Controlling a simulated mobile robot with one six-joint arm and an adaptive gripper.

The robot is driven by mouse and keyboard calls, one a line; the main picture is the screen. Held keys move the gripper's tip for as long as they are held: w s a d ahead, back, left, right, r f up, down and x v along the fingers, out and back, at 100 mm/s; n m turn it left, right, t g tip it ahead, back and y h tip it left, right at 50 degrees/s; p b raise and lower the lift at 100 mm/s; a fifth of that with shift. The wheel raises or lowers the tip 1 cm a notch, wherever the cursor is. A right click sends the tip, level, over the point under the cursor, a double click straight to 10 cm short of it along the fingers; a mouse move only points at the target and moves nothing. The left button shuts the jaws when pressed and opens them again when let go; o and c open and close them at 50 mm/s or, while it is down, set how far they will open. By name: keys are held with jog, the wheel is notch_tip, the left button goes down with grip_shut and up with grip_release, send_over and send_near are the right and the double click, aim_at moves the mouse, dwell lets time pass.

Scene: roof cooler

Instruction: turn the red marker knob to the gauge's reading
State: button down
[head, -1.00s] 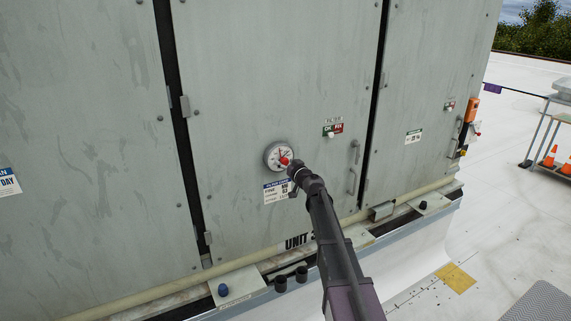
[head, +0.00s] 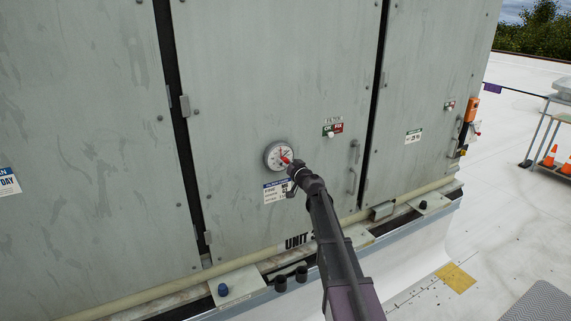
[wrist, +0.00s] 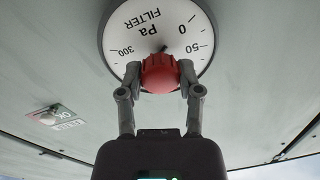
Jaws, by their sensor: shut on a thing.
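The round white gauge (head: 279,154) sits on the middle panel of the grey unit in the head view. In the wrist view the gauge (wrist: 130,32) appears upside down, with "Pa", "FILTER" and the marks 0, 50 and 300 readable. The red marker knob (wrist: 160,74) stands at the gauge's centre; it also shows small in the head view (head: 286,159). My gripper (wrist: 160,82) is at the knob, with a finger on each side, shut on it. A short dark pointer end shows just above the knob in the wrist view; the rest of the dial behind the knob is hidden.
A label (head: 275,192) is below the gauge, partly behind my gripper. A green and red filter plate (head: 333,130) and a door handle (head: 352,180) are to the right. A ledge with dark blue caps (head: 223,290) runs along the unit's base.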

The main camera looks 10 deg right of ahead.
jog(key=m, duration=0.6)
jog(key=shift+w, duration=0.1)
jog(key=m, duration=0.5)
jog(key=shift+b, duration=0.3)
jog(key=shift+m, duration=0.3)
jog(key=shift+c, duration=1.4)
grip_release()
